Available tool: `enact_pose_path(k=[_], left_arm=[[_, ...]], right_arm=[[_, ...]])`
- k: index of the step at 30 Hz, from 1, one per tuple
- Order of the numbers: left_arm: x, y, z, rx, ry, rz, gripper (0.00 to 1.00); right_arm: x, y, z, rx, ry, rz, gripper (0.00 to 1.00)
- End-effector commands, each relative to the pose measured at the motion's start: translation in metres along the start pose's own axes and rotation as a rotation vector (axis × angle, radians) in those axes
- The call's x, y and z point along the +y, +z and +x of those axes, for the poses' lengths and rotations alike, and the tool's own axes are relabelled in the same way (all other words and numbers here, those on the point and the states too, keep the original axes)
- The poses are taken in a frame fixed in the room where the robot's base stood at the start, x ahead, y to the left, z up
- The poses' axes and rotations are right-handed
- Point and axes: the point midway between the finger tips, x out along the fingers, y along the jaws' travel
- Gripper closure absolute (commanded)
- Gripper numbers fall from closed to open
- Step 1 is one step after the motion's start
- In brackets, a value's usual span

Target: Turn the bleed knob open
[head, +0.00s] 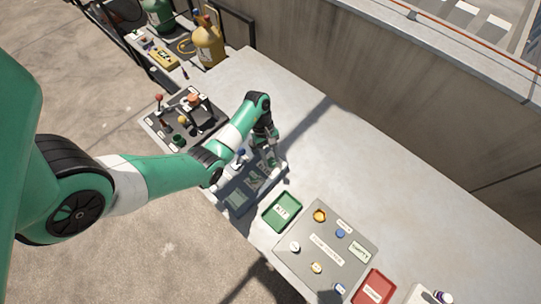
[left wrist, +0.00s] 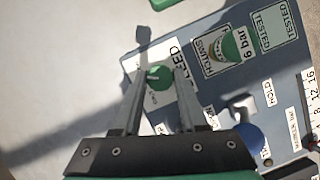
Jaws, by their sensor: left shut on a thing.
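The green bleed knob (left wrist: 158,74) sits on a grey panel (left wrist: 285,85) beside a label partly reading "LEED" in the left wrist view. My left gripper (left wrist: 158,76) is shut on this knob, one finger on each side. In the head view my left gripper (head: 271,163) is low over the panel (head: 232,202), and the knob is hard to make out there. A blue knob (left wrist: 246,138) and a green gauge face marked "6 bar" (left wrist: 236,45) are on the same panel. My right gripper is not in view.
A green tray (head: 293,200) lies near the panel. A grey board (head: 325,263) with several round pieces and a red tray (head: 386,286) lie to the right. A dark fixture (head: 160,127) stands at the left end. The table's back half is clear, up to a wall.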

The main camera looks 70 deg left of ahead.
Motion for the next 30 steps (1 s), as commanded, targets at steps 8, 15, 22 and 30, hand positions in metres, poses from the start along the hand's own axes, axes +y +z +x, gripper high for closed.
enact_pose_path(k=[8,15,22,30], left_arm=[[0.0014,-0.0003,0.0007,0.002,-0.068,0.163,1.0],[0.0015,-0.0003,0.0008,0.002,-0.096,0.23,1.0],[0.0015,-0.0002,0.0008,0.002,-0.102,0.246,1.0],[0.0015,-0.0003,0.0008,0.002,-0.102,0.246,1.0]], right_arm=[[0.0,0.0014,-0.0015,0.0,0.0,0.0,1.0],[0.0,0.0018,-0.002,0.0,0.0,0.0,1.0],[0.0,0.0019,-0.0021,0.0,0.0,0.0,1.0],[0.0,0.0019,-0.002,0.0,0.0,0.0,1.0]])
